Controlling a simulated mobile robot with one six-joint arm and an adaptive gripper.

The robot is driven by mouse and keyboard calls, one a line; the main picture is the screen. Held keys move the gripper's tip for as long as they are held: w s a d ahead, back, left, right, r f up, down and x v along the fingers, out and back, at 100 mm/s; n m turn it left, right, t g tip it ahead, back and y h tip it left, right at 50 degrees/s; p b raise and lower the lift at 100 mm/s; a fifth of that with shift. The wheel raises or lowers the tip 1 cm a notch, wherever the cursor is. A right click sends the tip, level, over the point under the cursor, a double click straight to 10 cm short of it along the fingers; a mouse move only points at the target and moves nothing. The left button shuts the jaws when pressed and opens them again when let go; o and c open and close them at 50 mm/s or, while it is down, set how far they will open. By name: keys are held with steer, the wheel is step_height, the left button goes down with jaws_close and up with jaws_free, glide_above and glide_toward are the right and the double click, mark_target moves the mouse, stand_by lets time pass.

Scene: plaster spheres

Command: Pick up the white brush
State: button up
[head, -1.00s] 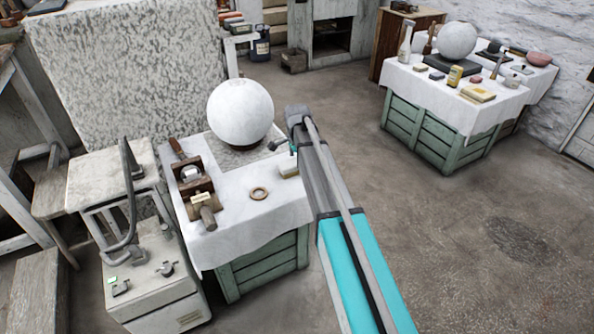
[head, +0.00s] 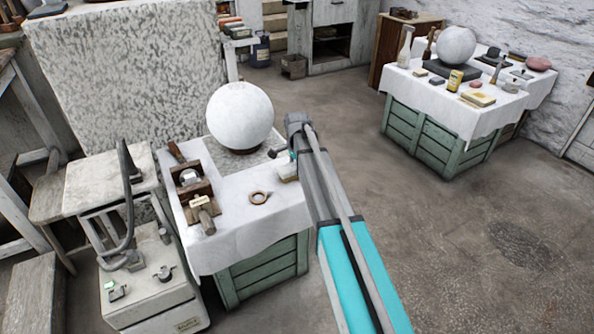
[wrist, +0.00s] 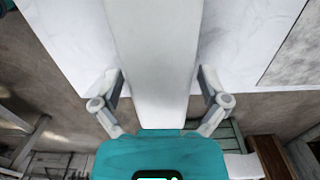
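The white brush (head: 288,171) lies at the right edge of the cloth-covered near table (head: 240,222), just below my gripper (head: 293,157) in the head view. My arm partly hides this spot. In the wrist view a long pale shape, which looks like the brush (wrist: 155,45), runs from the top edge down between the fingers. My gripper (wrist: 160,82) has its two fingers spread, one on each side of it.
A large white sphere (head: 240,116) stands behind the brush. A second table (head: 425,110) with another sphere stands at the back right. The floor between is clear.

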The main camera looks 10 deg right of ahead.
steer(key=c, duration=0.9)
steer(key=shift+r, duration=0.15)
steer(key=shift+c, duration=0.2)
step_height(320, 180, up, 3)
steer(key=p, duration=0.3)
steer(key=s+r+p, duration=0.9)
steer(key=s+p, duration=0.1)
steer(key=s, duration=0.4)
steer(key=shift+r, duration=0.35)
steer(key=shift+d, duration=0.1)
